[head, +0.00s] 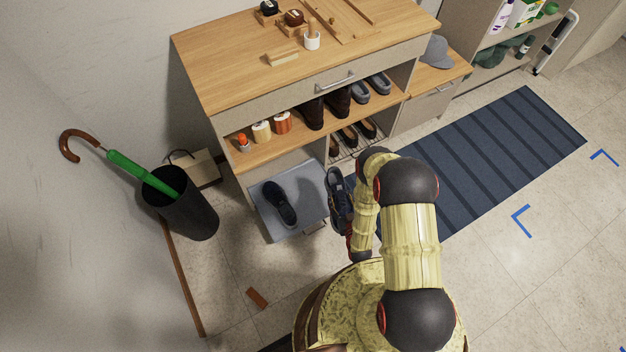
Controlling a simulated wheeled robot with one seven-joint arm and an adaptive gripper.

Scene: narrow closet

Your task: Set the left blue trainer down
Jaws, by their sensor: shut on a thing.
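One dark blue trainer (338,198) hangs toe-to-heel nearly upright in the picture, just right of the grey pull-out bin at the foot of the bench. My gripper (349,214) is at its right side and shut on it; the fingers are mostly hidden by the trainer and my arm. A second dark blue trainer (280,203) lies alone on the grey surface of the pull-out bin (309,192), to the left of the held one. I cannot tell the held trainer's exact height above the floor.
The wooden bench (225,80) holds shoes and tins on its shelf (375,112). A wire rack (346,156) with shoes is below. A black umbrella stand (190,215) is left. A striped blue mat (480,165) and blue floor corner marks (521,220) lie right. Much floor there is clear.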

